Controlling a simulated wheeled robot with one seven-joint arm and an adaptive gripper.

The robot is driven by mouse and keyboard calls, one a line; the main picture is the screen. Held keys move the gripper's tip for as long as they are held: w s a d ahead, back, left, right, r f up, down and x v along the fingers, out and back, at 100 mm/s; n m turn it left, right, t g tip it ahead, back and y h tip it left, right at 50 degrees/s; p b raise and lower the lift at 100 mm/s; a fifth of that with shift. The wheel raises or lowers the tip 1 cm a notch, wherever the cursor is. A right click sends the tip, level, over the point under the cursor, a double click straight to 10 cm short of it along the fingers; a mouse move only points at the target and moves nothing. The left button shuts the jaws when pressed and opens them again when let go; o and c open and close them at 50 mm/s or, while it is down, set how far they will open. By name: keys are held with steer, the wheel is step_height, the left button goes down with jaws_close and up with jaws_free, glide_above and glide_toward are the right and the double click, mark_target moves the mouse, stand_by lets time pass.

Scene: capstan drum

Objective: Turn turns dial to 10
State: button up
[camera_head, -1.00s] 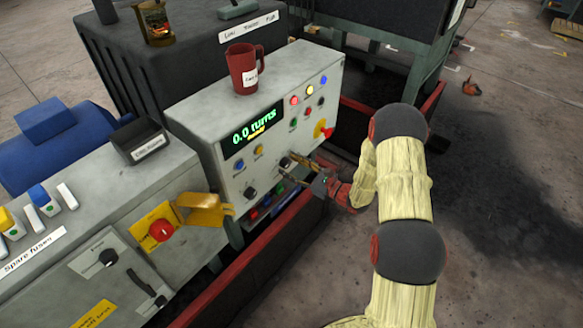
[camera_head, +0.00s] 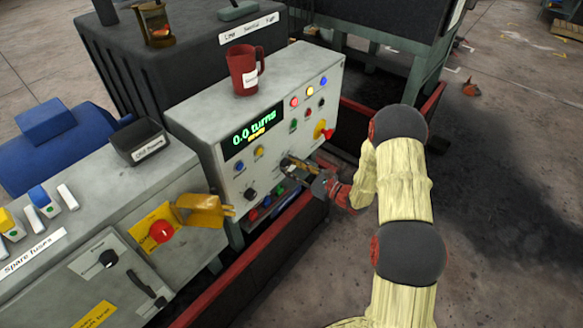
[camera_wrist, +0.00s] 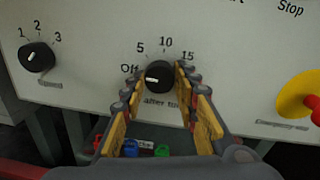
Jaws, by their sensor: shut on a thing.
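The turns dial (camera_wrist: 159,79) is a black round knob on the grey panel, with marks Off, 5, 10 and 15 around it. Its white pointer faces left, towards Off. The lettering under it is partly hidden by my fingers. My gripper (camera_wrist: 161,72) has one yellow-padded finger on each side of the knob and is shut on it. The green display (camera_head: 252,131) reads 0.0 turns.
A second black knob (camera_wrist: 37,57) marked 1, 2, 3 is to the left. A red and yellow emergency stop (camera_wrist: 305,95) is to the right. Coloured buttons (camera_head: 294,101) are higher on the panel. A red mug (camera_head: 243,72) stands on top of the box.

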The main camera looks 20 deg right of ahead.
steer(key=shift+m+p, duration=0.35)
steer(key=shift+m, duration=0.05)
steer(key=m+p, duration=0.2)
steer(key=m, duration=0.1)
steer(key=shift+r, duration=0.15)
steer(key=m+p, duration=0.3)
steer(key=m, duration=0.2)
steer(key=shift+m+p, duration=0.3)
steer(key=shift+p, duration=0.1)
steer(key=m+p, duration=0.2)
steer(key=m, duration=0.2)
steer(key=shift+m+t, duration=0.4)
steer(key=shift+f+m+p, duration=0.2)
steer(key=shift+m+p, duration=0.65)
steer(key=shift+m, duration=1.25)
steer(key=o, duration=1.1)
